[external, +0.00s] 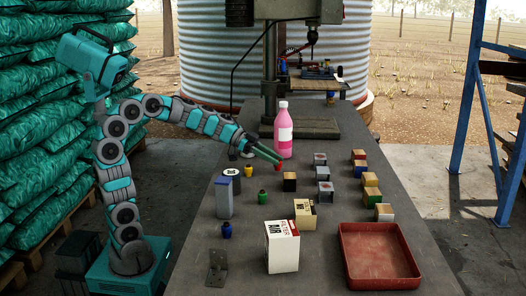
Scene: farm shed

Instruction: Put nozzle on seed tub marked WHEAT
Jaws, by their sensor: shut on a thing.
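My gripper (271,156) is low over the middle of the bench, in front of the pink bottle. It is shut on a small red piece (278,167), which looks like a nozzle; its tip is small and partly hidden by the fingers. Similar small pieces stand to the left: yellow (248,171), green (262,197) and blue (226,230).
A pink bottle (283,135) stands just behind my gripper. A white air-filter box (282,250), a tan box (305,215), a grey-blue box (224,198), a metal bracket (216,270) and an empty red tray (378,283) stand nearer. A drill press (300,122) is at the back.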

